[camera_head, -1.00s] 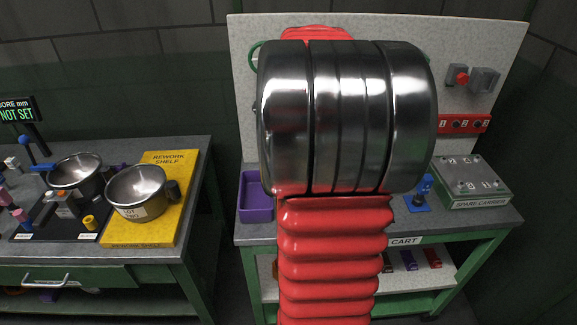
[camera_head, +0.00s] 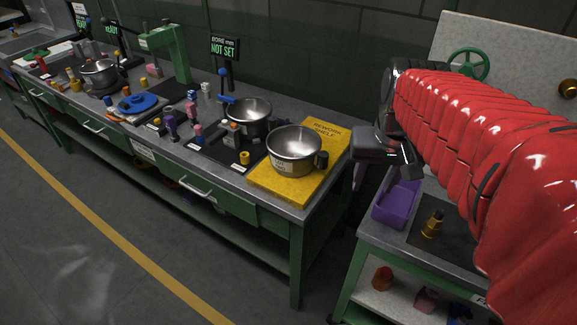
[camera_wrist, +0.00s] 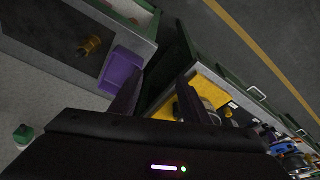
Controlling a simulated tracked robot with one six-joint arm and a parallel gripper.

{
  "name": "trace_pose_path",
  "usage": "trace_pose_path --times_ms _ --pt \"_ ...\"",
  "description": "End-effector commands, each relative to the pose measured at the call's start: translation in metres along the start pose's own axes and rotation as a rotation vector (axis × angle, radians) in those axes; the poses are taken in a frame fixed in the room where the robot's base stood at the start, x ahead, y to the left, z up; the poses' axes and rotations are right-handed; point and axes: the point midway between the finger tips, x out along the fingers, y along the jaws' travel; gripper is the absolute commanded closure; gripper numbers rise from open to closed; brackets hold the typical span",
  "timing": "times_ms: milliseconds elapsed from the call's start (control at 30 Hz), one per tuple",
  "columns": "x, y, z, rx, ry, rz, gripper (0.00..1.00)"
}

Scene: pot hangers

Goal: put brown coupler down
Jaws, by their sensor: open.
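A small brass-brown fitting (camera_head: 432,224), which looks like the brown coupler, stands on the dark mat (camera_head: 452,247) on top of the cart. It also shows in the wrist view (camera_wrist: 90,46), on the mat at upper left. My gripper (camera_head: 374,172) is open and held in the air to the left of the fitting, near the gap between cart and bench. In the wrist view my gripper (camera_wrist: 158,98) has its two fingers apart, with nothing seen between them. The fitting is apart from the fingers.
A purple bin (camera_head: 397,204) sits beside the mat. The long bench holds a yellow rework shelf (camera_head: 270,184) with a steel pot (camera_head: 294,150), another pot (camera_head: 248,116) and several small coloured parts. Coloured parts lie on the cart's lower shelf. A floor gap separates bench and cart.

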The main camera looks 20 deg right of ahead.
Motion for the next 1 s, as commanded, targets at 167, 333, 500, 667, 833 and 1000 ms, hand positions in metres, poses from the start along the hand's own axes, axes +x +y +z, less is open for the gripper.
trace_pose_path --times_ms 167,333,500,667,833,1000 --pt "-0.011 -0.047 0.032 -0.128 0.079 -0.039 0.58" --pt "-0.017 -0.081 0.065 -0.241 0.148 -0.084 0.58" --pt "-0.019 -0.106 0.095 -0.336 0.206 -0.13 0.58" --pt "-0.018 -0.115 0.108 -0.375 0.232 -0.151 0.58" --pt "-0.018 -0.115 0.109 -0.378 0.233 -0.153 0.58" --pt "-0.018 -0.115 0.109 -0.378 0.233 -0.152 0.58"
